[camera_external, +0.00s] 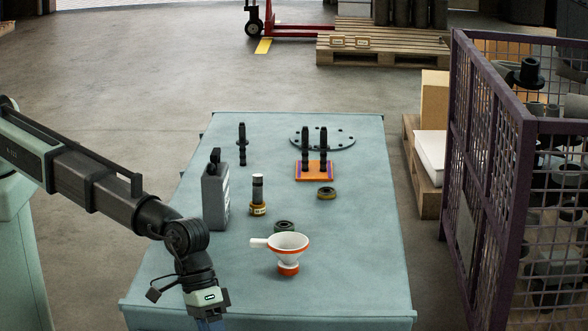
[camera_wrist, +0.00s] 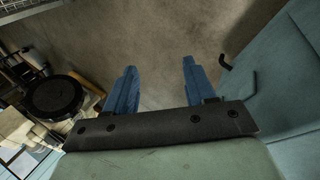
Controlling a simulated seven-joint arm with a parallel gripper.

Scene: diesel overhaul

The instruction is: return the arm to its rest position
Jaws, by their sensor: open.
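My gripper (camera_wrist: 158,88) is open and empty in the wrist view, its two blue fingers apart with bare floor showing between them. In the external view my gripper (camera_external: 212,325) hangs low over the near left part of the teal workbench (camera_external: 350,270), with its fingertips cut off by the bottom edge. My arm reaches in from the left, bent down at the wrist. No object is in the jaws.
A purple mesh cage (camera_external: 470,120) stands right. The bench's right side is clear.

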